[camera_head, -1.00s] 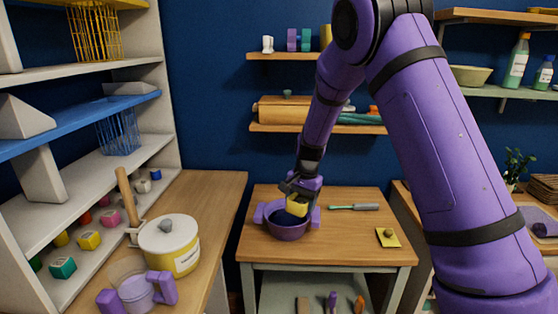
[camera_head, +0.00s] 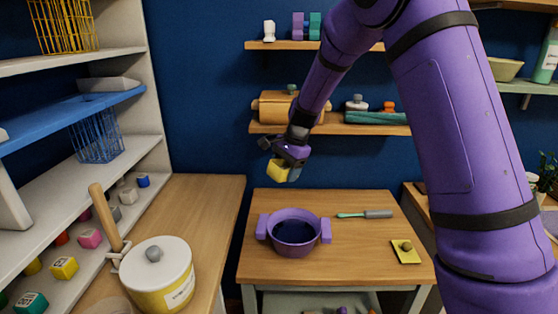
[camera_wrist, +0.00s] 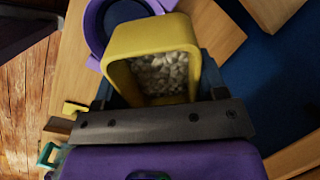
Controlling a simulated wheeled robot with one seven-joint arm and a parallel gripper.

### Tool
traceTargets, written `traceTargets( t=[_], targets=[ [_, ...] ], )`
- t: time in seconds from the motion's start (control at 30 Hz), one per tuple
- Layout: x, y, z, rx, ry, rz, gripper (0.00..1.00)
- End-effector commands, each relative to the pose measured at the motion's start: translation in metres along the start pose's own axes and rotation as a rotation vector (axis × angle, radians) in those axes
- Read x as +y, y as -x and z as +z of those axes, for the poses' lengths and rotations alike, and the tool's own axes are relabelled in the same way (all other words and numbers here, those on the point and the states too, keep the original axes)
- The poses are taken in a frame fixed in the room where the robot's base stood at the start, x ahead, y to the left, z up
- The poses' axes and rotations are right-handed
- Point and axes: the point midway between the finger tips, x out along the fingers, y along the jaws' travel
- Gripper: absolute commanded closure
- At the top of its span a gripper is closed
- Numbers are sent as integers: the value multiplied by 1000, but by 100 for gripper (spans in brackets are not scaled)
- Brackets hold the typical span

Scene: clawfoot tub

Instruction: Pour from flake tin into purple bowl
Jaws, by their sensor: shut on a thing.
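The flake tin (camera_head: 279,170) is a small yellow open-topped container held in the air, above and slightly left of the bowl. In the wrist view the flake tin (camera_wrist: 112,45) shows many pale flakes (camera_wrist: 165,72) inside. My gripper (camera_head: 287,160) is shut on the tin; its jaws also show in the wrist view (camera_wrist: 160,110). The purple bowl (camera_head: 295,246) has two side handles and a dark inside, and stands upright on the wooden table. Part of its rim shows beyond the tin in the wrist view (camera_wrist: 95,28). Whether the bowl holds flakes is unclear.
The small table (camera_head: 345,260) also bears a screwdriver-like tool (camera_head: 368,214) and a yellow square with a knob (camera_head: 405,250). A yellow lidded pot (camera_head: 155,280) stands on the left counter. Wall shelves (camera_head: 360,128) hang behind the gripper.

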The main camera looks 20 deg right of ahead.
Motion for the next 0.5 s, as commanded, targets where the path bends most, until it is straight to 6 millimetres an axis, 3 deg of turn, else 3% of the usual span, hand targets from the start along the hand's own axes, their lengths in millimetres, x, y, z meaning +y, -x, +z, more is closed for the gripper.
traceTargets(
  t=[0.23, 0.5],
  targets=[
    [1, -6, -2, -6, -1, -7, 91],
    [6, -26, -6, -6, -1, -6, 91]
  ],
)
